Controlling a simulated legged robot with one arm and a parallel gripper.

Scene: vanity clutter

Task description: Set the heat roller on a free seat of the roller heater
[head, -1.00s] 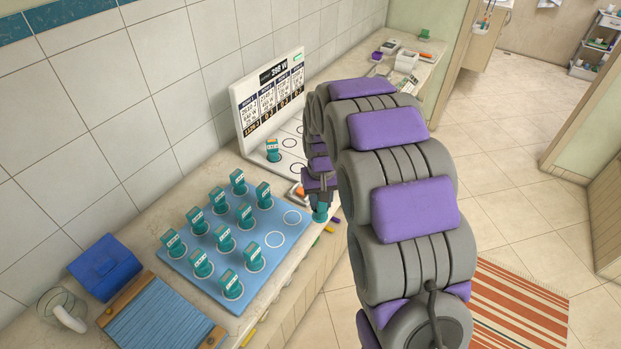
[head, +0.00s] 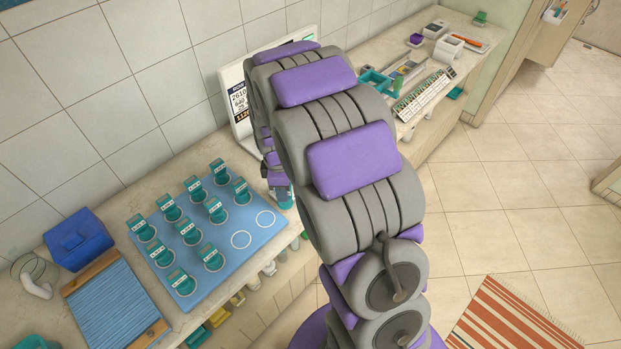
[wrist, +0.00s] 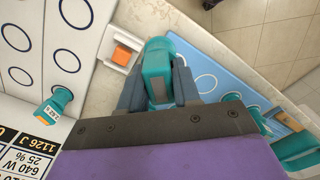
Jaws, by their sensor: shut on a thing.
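My gripper (wrist: 157,88) is shut on a teal heat roller (wrist: 156,60), seen end-on in the wrist view. In the head view the held roller (head: 284,197) shows partly behind my arm, by the far right corner of the blue mat. The roller heater has a white base (wrist: 92,72) with ringed seats, left of my gripper in the wrist view. One teal roller (wrist: 54,106) stands at its lower left; several rings in view are empty. Its upright display panel (head: 238,98) is partly hidden by my arm in the head view, and its base is hidden there.
A blue mat (head: 262,238) with ringed spots holds several teal rollers; two rings at its right are empty. An orange switch (wrist: 122,55) sits beside the heater base. A blue box (head: 78,238) stands at left.

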